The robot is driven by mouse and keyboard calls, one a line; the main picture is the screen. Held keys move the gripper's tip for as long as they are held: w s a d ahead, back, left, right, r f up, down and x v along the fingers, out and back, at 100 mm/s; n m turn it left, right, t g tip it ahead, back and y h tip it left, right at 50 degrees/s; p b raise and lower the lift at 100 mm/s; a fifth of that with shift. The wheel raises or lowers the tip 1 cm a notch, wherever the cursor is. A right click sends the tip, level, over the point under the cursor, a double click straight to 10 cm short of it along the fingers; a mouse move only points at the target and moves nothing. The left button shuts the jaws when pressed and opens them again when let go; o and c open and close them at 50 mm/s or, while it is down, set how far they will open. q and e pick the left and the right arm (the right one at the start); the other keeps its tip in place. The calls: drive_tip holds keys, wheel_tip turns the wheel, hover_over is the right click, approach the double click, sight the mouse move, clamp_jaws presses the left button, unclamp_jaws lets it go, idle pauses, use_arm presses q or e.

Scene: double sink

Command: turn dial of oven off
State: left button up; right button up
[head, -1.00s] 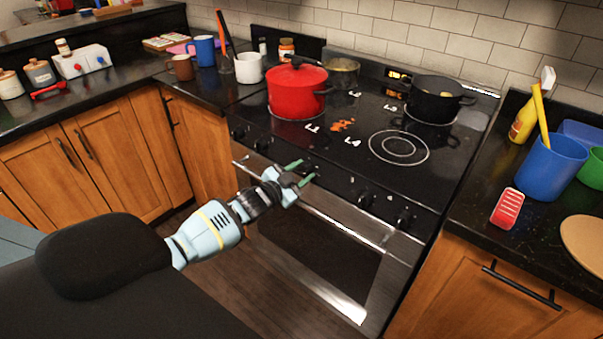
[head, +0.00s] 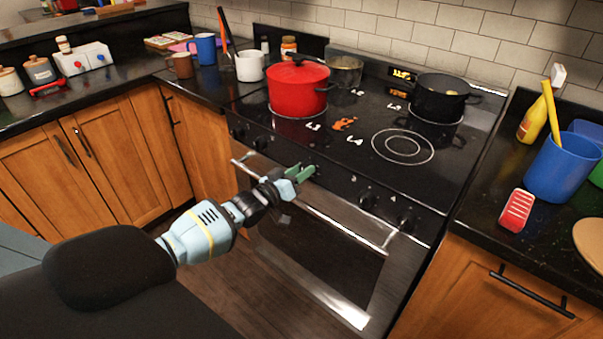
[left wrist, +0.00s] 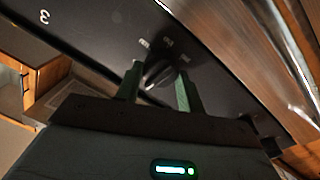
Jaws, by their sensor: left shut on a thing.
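The oven (head: 315,262) stands in the middle, with a black front panel carrying several dark dials. My left gripper (head: 304,171) is at this panel, near its middle, with its green fingers pointing at it. In the left wrist view, the fingers of my left gripper (left wrist: 160,85) stand on either side of a dark dial (left wrist: 158,73), with small white marks above it. The jaws are closed on this dial. In the head view the gripper largely hides that dial. My right gripper is not in view.
A red pot (head: 298,88) and a black pot (head: 440,97) stand on the cooktop. The oven handle (head: 345,229) runs just below the panel. Other dials, such as one at the right (head: 405,222), are close by. Counters flank the oven.

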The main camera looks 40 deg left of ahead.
use_arm(q)
drive_tip(key=shift+n, duration=0.9)
drive_tip(key=o, duration=1)
drive_tip(key=shift+c, duration=0.2)
drive_tip(key=shift+s, duration=0.1)
drive_tip(key=s+a, duration=0.1)
drive_tip(key=s, duration=0.6)
drive_tip(key=shift+s+f, duration=0.15)
drive_tip(key=shift+s, duration=0.15)
